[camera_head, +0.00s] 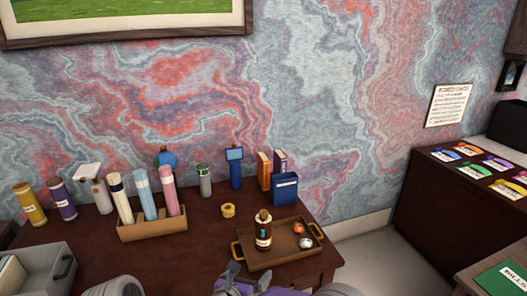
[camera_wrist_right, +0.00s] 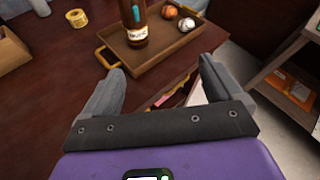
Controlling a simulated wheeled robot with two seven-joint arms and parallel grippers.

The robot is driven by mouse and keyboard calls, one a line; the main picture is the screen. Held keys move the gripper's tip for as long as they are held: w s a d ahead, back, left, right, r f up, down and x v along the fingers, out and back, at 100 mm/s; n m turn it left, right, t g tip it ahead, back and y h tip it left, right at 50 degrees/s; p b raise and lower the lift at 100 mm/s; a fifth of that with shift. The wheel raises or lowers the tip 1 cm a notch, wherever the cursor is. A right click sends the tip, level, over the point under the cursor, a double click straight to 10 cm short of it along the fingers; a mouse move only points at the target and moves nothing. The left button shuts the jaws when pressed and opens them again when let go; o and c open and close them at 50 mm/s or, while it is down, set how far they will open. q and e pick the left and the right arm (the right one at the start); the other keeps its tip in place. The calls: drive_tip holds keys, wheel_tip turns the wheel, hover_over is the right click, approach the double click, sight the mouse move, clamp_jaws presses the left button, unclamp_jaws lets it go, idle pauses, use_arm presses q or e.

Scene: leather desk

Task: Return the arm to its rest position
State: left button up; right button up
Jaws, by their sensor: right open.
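My right gripper (camera_head: 248,278) is at the bottom middle of the head view, in front of the desk's near edge. In the right wrist view the right gripper (camera_wrist_right: 160,85) has its two fingers spread apart with nothing between them. Beyond the fingers is a brown tray (camera_head: 278,262) with handles, holding a dark brown bottle (camera_head: 264,232) that stands upright, and two small balls. The tray (camera_wrist_right: 180,47) and bottle (camera_wrist_right: 134,22) also show in the right wrist view, apart from the fingers. My left gripper is not seen.
On the dark desk (camera_head: 200,240) stand a wooden holder (camera_head: 152,226) with several tubes, a yellow tape roll (camera_head: 228,211), a blue box (camera_head: 285,188) and several bottles. A grey bin (camera_head: 45,268) is at the left. A low cabinet (camera_head: 440,205) stands at the right, across a floor gap.

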drive_tip(key=d+f+n+g+y, duration=0.1)
drive_tip(key=d+f+n+y, duration=0.15)
drive_tip(key=f+n, duration=0.4)
drive_tip(key=w+d+f+n+g+y, duration=0.1)
drive_tip(key=d+f+n, duration=0.35)
drive_tip(key=f, duration=0.25)
drive_tip(key=d+f+n+g+y, duration=0.1)
drive_tip(key=d+f+n, duration=0.1)
drive_tip(key=f+n, duration=0.45)
drive_tip(key=s+d+f+n+g+y, duration=0.2)
drive_tip(key=s+f+n+g, duration=0.2)
drive_tip(key=s+n, duration=0.5)
drive_tip(key=s+d+f+n+g+y, duration=0.2)
drive_tip(key=s+f+n, duration=0.6)
drive_tip(key=s, duration=0.5)
drive_tip(key=n+g+y, duration=0.1)
drive_tip(key=g, duration=0.1)
drive_tip(key=shift+s+d+g, duration=0.2)
drive_tip(key=shift+d+g, duration=0.05)
drive_tip(key=shift+g, duration=0.15)
drive_tip(key=shift+f, duration=0.1)
